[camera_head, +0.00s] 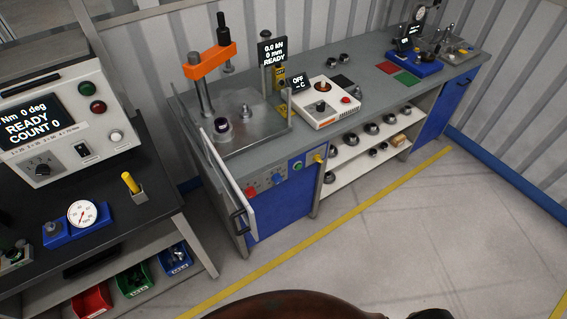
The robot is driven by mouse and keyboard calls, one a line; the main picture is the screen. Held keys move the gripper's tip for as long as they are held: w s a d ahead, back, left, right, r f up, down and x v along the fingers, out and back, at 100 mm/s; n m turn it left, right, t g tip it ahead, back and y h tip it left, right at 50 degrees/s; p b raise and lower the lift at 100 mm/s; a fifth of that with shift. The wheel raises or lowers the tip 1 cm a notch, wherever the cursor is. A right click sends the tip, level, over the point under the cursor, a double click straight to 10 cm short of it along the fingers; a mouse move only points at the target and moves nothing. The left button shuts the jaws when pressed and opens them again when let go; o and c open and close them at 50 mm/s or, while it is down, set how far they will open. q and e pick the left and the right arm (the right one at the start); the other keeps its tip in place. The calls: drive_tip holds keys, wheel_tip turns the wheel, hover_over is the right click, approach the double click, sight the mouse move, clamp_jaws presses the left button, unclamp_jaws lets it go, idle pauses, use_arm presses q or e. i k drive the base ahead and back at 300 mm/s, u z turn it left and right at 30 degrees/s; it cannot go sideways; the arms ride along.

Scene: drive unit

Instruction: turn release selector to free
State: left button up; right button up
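No part in view carries a readable "release selector" label, so I cannot tell which control it is. A grey console (72,140) on the left bench has a display (32,120) reading "Nm 0 deg READY COUNT 0". Neither of my grippers is in view.
An orange-armed press (209,61) stands on the grey workbench (345,58). A white panel (229,180) with a black handle stands out at its left front. A hot-plate-like unit (326,101) sits right of the press. Coloured bins (134,278) lie under the left bench. The floor (400,240) is clear.

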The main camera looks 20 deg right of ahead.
sight(317, 157)
drive_tip(key=k, duration=1.3)
drive_tip(key=z, duration=0.85)
drive_tip(key=i, duration=1.4)
drive_tip(key=u, duration=0.75)
drive_tip(key=i, duration=0.45)
drive_tip(key=u, duration=0.45)
